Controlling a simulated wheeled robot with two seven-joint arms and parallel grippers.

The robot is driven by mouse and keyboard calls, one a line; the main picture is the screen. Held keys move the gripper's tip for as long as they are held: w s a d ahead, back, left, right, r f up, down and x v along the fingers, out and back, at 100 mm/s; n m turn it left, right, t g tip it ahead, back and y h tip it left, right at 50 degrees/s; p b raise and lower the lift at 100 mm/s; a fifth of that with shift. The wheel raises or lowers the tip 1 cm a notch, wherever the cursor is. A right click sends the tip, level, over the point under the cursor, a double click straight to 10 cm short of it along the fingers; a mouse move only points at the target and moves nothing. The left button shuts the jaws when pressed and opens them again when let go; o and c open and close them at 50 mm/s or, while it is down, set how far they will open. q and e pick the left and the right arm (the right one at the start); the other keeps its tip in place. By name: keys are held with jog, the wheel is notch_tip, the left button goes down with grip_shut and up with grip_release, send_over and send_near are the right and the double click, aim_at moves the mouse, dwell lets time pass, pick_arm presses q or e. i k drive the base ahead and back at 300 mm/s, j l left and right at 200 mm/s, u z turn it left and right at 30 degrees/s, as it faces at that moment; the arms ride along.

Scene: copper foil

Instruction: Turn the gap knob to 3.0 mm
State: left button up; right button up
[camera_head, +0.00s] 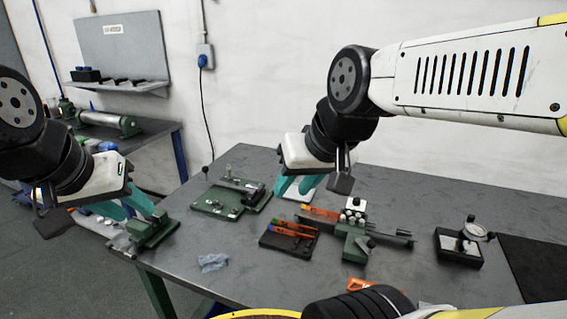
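No knob marked with a gap scale can be made out at this size, so I cannot tell which part is the gap knob. A green bench device (348,241) with a pale block and small round parts on top stands mid-table. A smaller green device (152,232) sits at the table's left corner. My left gripper (132,208) has its teal fingers apart, close above and beside that smaller device; contact cannot be told. My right gripper (295,187) has its teal fingers apart, above the table behind and left of the mid-table device, with nothing visible held.
A dark tray (268,240) holds orange-handled tools. A green board (215,207) with small parts lies behind it.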

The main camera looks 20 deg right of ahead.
aim_at(356, 201)
jog(key=z, duration=1.25)
